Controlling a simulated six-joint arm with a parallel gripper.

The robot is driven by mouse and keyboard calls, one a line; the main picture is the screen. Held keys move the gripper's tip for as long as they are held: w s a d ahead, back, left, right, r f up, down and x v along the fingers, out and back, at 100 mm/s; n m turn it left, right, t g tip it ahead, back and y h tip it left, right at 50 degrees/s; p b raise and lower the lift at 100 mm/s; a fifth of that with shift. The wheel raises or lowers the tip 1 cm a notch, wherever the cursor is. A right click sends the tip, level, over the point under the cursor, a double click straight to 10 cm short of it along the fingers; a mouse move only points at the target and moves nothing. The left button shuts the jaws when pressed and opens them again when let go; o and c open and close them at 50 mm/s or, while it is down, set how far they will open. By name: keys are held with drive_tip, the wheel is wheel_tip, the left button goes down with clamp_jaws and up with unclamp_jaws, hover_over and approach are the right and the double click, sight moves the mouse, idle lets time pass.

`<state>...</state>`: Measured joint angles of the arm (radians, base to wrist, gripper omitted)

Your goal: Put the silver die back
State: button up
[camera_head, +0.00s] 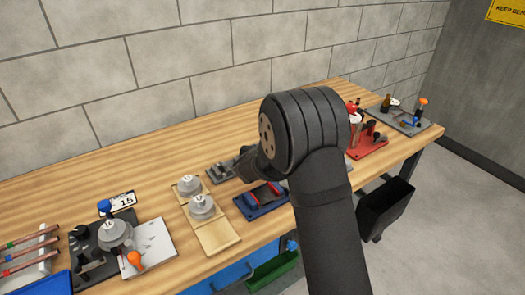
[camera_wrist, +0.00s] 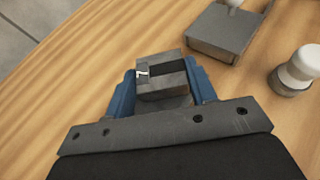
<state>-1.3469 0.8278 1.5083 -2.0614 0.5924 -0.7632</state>
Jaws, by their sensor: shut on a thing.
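In the wrist view my gripper (camera_wrist: 161,84) has its two blue fingers shut on a silver-grey block, the silver die (camera_wrist: 157,59), one finger on each side. The die has a dark slot in its face and a small white mark at its left. Wood shows around it; I cannot tell whether it touches the bench. In the head view my gripper (camera_head: 246,165) is low over the bench, beside a small dark grey tray (camera_head: 218,173), partly hidden by my arm. The die cannot be made out there.
A blue fixture (camera_head: 262,200) with red parts stands just in front of my gripper. A wooden tray (camera_head: 218,238) with round silver pieces is to the left. In the wrist view a grey block (camera_wrist: 222,35) and a pale knob (camera_wrist: 297,70) stand at right. Open bench lies behind.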

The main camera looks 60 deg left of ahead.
drive_tip(key=shift+f, duration=0.15)
drive_tip(key=shift+f, duration=0.25)
drive_tip(key=o, duration=1.3)
drive_tip(key=shift+r, duration=0.2)
drive_tip(key=shift+s+d+r, duration=0.2)
drive_tip(key=shift+s+d, duration=0.05)
drive_tip(key=v, duration=1.1)
drive_tip(key=shift+s+d, duration=0.15)
